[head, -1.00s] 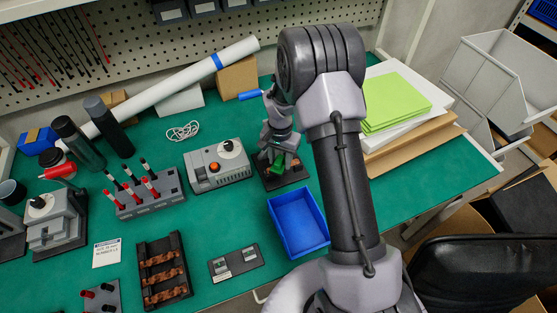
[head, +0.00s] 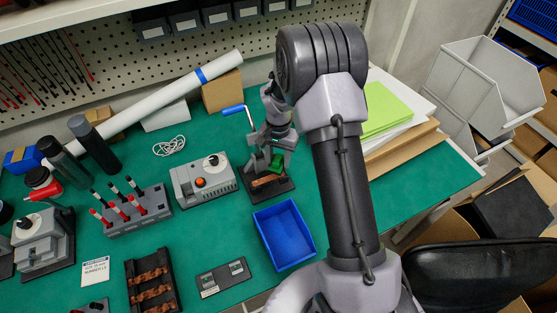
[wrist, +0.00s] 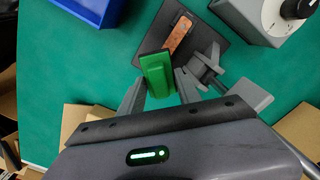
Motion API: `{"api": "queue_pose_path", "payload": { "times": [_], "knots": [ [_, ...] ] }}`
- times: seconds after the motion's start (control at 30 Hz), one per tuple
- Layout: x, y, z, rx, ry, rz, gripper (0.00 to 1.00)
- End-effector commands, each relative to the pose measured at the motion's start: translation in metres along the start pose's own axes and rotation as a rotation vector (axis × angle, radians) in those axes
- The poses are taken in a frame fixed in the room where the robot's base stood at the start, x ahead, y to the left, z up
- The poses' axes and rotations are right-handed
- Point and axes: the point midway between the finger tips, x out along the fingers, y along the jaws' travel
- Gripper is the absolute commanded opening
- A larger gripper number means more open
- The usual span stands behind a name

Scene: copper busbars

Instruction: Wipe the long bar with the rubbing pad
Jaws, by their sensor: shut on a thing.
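My gripper (head: 277,157) is shut on a green rubbing pad (wrist: 158,76), which also shows in the head view (head: 277,163). The copper bar (wrist: 179,34) lies on a black base plate (wrist: 205,38), with dark holes along its face. In the head view the bar (head: 268,181) lies just below the pad. In the wrist view the pad sits beside the bar's near end. I cannot tell whether they touch. A grey clamp-like part (wrist: 204,72) stands on the plate beside the bar.
A blue tray (head: 285,234) stands close in front of the plate. A grey box with a dial (head: 204,181) stands to its left. A black rack of twisted copper pieces (head: 151,284) lies at front left.

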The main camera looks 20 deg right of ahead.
Motion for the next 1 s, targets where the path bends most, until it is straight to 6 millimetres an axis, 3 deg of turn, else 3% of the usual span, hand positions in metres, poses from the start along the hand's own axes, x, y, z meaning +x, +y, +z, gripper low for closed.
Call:
{"api": "queue_pose_path", "payload": {
  "times": [0.33,1.0],
  "knots": [
    [-0.031,0.0,-0.001,-0.001,0.001,-0.001,0.0],
    [-0.032,0.0,-0.001,-0.002,0.0,0.0,0.0]
  ]
}}
